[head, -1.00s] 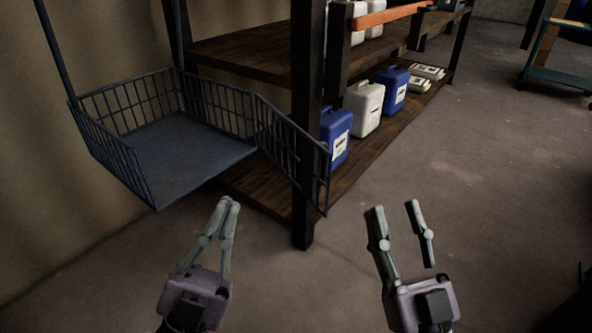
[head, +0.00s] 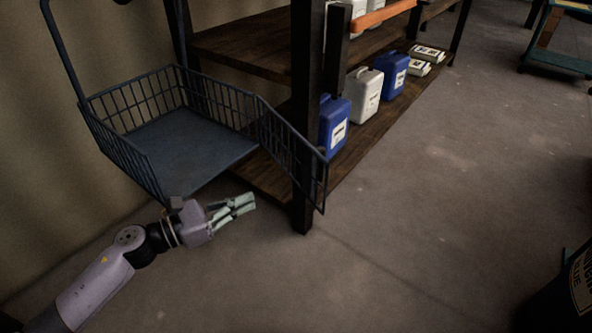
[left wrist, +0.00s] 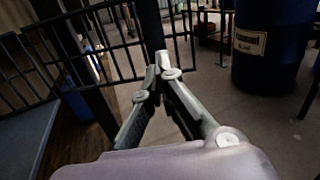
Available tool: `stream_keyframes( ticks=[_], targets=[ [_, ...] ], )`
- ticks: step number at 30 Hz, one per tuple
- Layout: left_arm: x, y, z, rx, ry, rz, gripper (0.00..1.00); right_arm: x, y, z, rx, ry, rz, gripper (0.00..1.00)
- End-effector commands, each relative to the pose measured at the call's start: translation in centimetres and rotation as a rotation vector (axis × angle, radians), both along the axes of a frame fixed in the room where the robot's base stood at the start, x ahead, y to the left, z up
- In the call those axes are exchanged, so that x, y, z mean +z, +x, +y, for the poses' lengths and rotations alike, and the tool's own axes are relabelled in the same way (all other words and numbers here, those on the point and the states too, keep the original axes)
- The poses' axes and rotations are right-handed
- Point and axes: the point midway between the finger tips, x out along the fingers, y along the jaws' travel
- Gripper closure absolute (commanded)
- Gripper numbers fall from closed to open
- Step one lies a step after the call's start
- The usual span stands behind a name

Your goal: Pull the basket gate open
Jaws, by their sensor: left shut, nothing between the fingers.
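The blue wire basket (head: 175,150) hangs at the left of the head view. Its near side has no bars across it. The barred gate (head: 292,155) extends from the basket's right rear corner and stands swung out, past the dark shelf post. In the left wrist view the gate (left wrist: 115,42) crosses the top, beyond the fingertips. My left gripper (head: 252,200) is shut and empty, low beside the basket floor's near edge and left of the gate, apparently apart from it. Its fingertips meet in the left wrist view (left wrist: 163,66). My right gripper is out of view.
The wooden shelf (head: 355,150) behind the gate holds blue and white canisters. A dark labelled container (head: 570,295) stands at the lower right. A blue barrel (left wrist: 268,55) shows in the left wrist view. The concrete floor (head: 430,210) in the middle is clear.

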Motion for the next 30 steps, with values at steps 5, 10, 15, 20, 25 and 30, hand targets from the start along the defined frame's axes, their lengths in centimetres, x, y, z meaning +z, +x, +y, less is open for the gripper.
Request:
stream_keyframes(
  ticks=[5,10,15,20,25,30],
  targets=[
    [-0.1,0.9,-0.2,0.007,0.038,-0.029,1.00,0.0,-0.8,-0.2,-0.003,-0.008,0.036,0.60],
    [0.1,2.4,-2.6,0.005,0.033,-0.029,1.00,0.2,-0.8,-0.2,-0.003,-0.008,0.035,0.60],
    [0.1,4.4,-5.8,0.004,0.033,-0.029,1.00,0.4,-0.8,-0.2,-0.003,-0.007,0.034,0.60],
    [0.0,6.0,-8.5,0.004,0.032,-0.026,1.00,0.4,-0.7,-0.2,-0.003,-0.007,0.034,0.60],
    [-0.1,7.3,-10.5,0.005,0.032,-0.026,1.00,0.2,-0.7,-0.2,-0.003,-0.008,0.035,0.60],
    [-0.1,7.8,-11.3,0.005,0.033,-0.025,1.00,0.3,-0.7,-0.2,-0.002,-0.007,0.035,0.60]
  ],
)
